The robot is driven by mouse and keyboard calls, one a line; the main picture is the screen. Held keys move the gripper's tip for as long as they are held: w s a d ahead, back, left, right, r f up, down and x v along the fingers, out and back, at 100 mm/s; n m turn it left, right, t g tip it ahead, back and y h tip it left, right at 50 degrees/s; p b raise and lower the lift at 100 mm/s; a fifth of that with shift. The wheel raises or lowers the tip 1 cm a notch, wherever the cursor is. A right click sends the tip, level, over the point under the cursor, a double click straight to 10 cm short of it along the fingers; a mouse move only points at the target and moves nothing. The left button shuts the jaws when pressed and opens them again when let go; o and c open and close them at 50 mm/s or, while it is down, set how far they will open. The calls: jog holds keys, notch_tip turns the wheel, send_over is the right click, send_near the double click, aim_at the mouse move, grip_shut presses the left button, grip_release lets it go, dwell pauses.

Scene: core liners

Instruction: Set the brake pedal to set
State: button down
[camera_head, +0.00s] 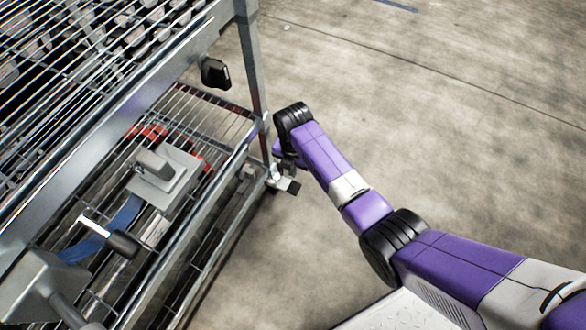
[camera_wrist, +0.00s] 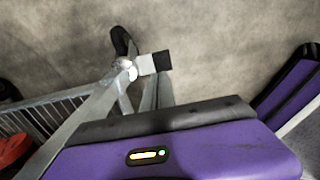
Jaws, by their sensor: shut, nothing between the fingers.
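The brake pedal (camera_head: 292,187) is a small light-grey lever with a black tip. It sticks out beside the caster at the foot of the metal cart's near corner post. In the wrist view the pedal (camera_wrist: 163,61) shows at upper middle, with the dark caster wheel (camera_wrist: 121,42) to its left. My gripper (camera_wrist: 157,84) is shut and empty, its grey fingers pointing towards the pedal and ending close to it. I cannot tell whether they touch. In the head view my gripper (camera_head: 287,163) is mostly hidden by my wrist, just above the pedal.
The metal cart (camera_head: 255,75) with wire shelves fills the left side. A lower shelf holds a grey block-like device (camera_head: 165,175) and red items (camera_head: 150,132). A black knob (camera_head: 215,73) hangs by the post. The concrete floor (camera_head: 450,130) to the right is clear.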

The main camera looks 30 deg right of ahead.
aim_at(297, 189)
notch_tip(297, 189, down, 9)
jog(key=b, duration=0.5)
jog(key=shift+s+p, duration=0.1)
jog(key=shift+p, duration=0.25)
jog(key=shift+s+d+f+t+y+p, duration=0.15)
jog(key=shift+f+t+y+p, duration=0.15)
jog(key=shift+t+y, duration=0.15)
jog(key=shift+s+d+f+t+y+p, duration=0.1)
jog(key=shift+s+f+t+y+p, duration=0.15)
jog(key=shift+f+t+y+p, duration=0.45)
jog(key=shift+d+f+h, duration=0.1)
jog(key=shift+f+h, duration=0.15)
jog(key=shift+f, duration=0.25)
jog(key=shift+s+f+b, duration=0.15)
jog(key=shift+f+b, duration=0.05)
jog(key=shift+b, duration=0.1)
